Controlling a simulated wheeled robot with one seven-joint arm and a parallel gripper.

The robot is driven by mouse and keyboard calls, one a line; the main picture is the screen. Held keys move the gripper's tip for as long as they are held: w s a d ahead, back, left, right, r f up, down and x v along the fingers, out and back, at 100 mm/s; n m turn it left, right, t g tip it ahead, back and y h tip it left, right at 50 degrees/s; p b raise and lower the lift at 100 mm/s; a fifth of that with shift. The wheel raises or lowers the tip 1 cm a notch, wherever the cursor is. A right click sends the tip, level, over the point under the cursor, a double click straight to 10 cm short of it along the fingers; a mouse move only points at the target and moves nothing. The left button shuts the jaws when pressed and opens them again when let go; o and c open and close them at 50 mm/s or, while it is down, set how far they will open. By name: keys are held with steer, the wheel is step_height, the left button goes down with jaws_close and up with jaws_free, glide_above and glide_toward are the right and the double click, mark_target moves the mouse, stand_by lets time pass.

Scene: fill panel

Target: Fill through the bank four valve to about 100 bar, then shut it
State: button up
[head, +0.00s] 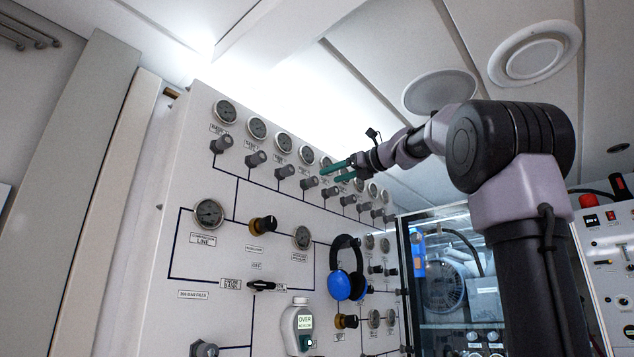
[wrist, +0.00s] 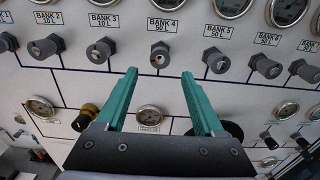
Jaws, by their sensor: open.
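The bank four valve (wrist: 160,56) is a grey knob below the label BANK 4 50 L in the wrist view. In the head view it is the fourth knob (head: 309,183) along the upper row. Its gauge (wrist: 170,4) is partly cut off at the top of the wrist view. My gripper (wrist: 158,74) has two green fingers, open and empty. In the wrist view the knob shows just beyond the fingertips, between their lines, with no contact visible. My gripper (head: 341,172) also shows near the upper row in the head view. Gauge needles are too small to read.
Neighbouring valve knobs stand close on both sides, bank three (wrist: 100,50) and another (wrist: 218,60). Below are a line gauge (head: 209,213), a black and brass knob (head: 263,224), a black lever (head: 262,286) and blue headphones (head: 347,270) hanging on the panel.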

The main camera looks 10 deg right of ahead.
mark_target(315, 181)
steer(key=x, duration=0.7)
